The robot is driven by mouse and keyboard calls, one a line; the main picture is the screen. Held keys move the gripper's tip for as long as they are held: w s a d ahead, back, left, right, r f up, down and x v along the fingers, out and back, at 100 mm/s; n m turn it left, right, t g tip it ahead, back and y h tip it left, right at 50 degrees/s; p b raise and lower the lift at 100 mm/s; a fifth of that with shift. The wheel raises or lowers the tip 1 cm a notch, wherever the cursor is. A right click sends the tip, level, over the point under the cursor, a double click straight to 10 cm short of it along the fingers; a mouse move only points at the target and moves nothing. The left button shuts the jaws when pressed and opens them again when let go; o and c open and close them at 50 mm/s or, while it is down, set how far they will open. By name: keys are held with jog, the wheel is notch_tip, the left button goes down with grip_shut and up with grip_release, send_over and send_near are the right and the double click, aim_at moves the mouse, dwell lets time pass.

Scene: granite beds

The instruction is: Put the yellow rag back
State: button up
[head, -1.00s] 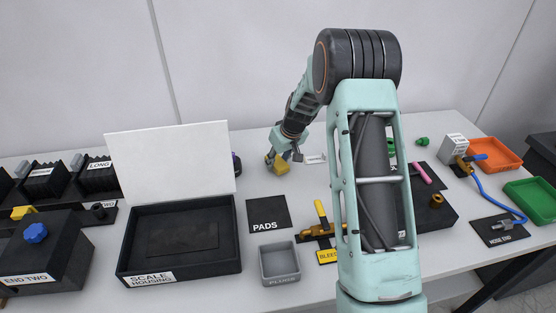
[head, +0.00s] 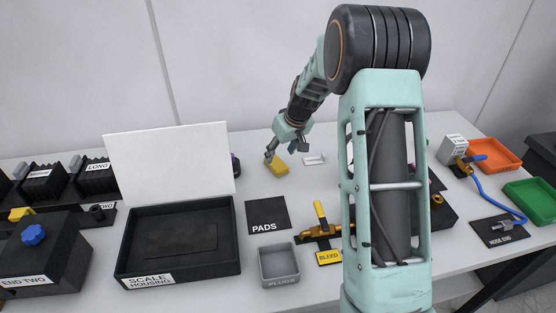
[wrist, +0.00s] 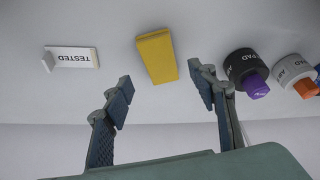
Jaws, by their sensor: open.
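The yellow rag (head: 277,166) is a small yellow block shape lying on the table's back middle, left of a white TESTED sign (head: 314,159). It also shows in the wrist view (wrist: 156,57), at the top middle. My gripper (head: 284,153) is just above and behind the rag. In the wrist view my gripper (wrist: 161,87) has its two fingers spread wide and nothing between the pads. The rag appears beyond the fingertips, apart from them.
A black PADS mat (head: 280,211) lies in front of the rag. The SCALE HOUSING box (head: 141,275) with its raised white lid stands left. A grey PLUGS bin (head: 268,270) is in front.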

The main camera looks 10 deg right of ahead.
jog(key=a+v, duration=0.1)
jog(key=v, duration=0.5)
jog(key=shift+d, duration=0.5)
jog(key=shift+s+r, duration=0.1)
jog(key=shift+r, duration=0.05)
